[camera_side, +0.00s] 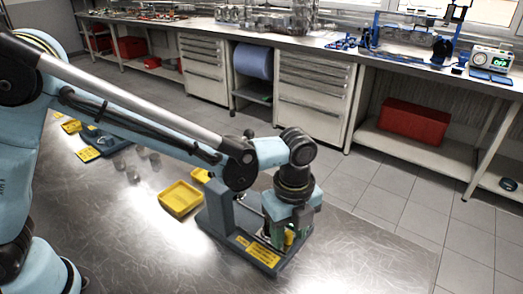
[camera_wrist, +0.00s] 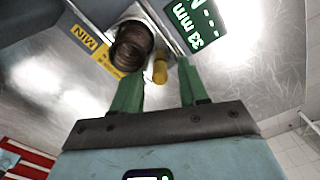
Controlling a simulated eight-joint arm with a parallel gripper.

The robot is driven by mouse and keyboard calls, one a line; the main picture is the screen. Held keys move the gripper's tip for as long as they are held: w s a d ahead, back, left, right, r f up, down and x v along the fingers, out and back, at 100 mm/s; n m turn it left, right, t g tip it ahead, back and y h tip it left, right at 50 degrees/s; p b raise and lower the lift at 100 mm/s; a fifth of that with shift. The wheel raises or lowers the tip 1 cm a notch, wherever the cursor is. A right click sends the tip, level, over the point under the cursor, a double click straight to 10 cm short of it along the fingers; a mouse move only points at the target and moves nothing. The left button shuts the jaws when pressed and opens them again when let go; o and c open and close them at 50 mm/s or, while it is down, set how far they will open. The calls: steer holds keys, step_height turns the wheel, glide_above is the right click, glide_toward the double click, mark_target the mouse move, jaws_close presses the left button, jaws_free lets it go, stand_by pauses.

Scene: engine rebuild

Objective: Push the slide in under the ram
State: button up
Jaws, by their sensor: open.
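The grey-blue press fixture (camera_side: 216,207) stands on the steel table, with a yellow label (camera_side: 262,254) on its base. My gripper (camera_side: 287,232) is low over the right part of its base and hides much of it. In the wrist view my two green fingers (camera_wrist: 160,78) are apart. A small yellow post (camera_wrist: 160,69), perhaps the slide's handle, shows between the fingertips; I cannot tell whether they touch it. A dark coil spring (camera_wrist: 133,46) lies just left of it. I cannot make out the ram or the slide's body clearly.
A green display reading 33 mm (camera_wrist: 196,24) and a yellow MIN label (camera_wrist: 92,45) flank the spring. A yellow tray (camera_side: 180,198) stands left of the fixture. Small glass-like pieces and yellow parts lie farther left. The table's front and right are clear.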

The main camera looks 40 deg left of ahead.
jaws_close()
stand_by(0.3)
steer(key=a, duration=0.4)
steer(key=shift+a, duration=0.4)
jaws_free()
steer(key=shift+r, duration=0.1)
step_height(320, 180, up, 12)
stand_by(0.5)
